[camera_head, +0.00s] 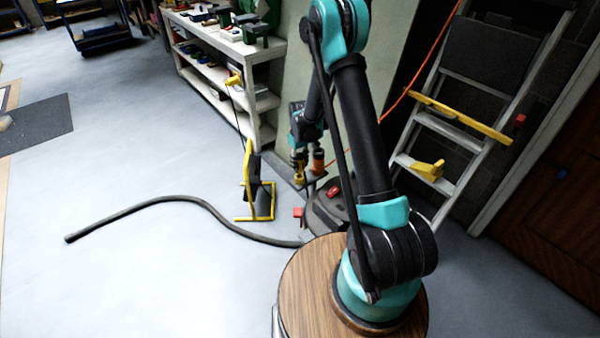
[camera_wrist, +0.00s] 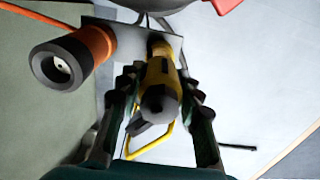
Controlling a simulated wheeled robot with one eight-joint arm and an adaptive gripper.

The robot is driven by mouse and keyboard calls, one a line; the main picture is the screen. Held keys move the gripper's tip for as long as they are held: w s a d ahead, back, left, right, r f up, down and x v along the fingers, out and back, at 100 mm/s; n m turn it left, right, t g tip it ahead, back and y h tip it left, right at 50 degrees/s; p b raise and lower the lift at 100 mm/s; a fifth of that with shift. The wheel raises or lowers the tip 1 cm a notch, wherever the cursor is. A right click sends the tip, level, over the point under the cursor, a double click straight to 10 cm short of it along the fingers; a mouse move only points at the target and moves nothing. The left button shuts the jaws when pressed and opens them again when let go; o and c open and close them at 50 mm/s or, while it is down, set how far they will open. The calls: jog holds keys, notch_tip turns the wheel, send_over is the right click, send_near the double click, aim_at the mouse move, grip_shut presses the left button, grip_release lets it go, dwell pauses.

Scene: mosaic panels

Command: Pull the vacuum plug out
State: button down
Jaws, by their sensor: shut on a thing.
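My gripper (camera_wrist: 160,95) has its two dark fingers closed around a yellow plug-like piece with a black end (camera_wrist: 158,75). In the head view my gripper (camera_head: 307,178) is low beside the green wall, with the yellow piece (camera_head: 299,172) at its fingers. An orange connector with a round black face (camera_wrist: 75,58) is just left of the gripper in the wrist view; it also shows in the head view (camera_head: 318,162). A grey plate (camera_wrist: 119,38) lies behind both; whether the plug is seated in it is hidden. The dark vacuum (camera_head: 325,215) sits on the floor below.
A yellow-framed stand (camera_head: 258,190) is left of the gripper. A vacuum hose (camera_head: 170,199) curves across the floor. A white shelf (camera_head: 235,95) with tools is behind, and a ladder (camera_head: 440,130) stands at right. An orange cord (camera_head: 432,50) runs down the wall. The left floor is mostly clear.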

aim_at(300, 155)
jog(key=shift+r, duration=0.65)
jog(key=shift+r, duration=0.1)
jog(key=shift+r, duration=2.6)
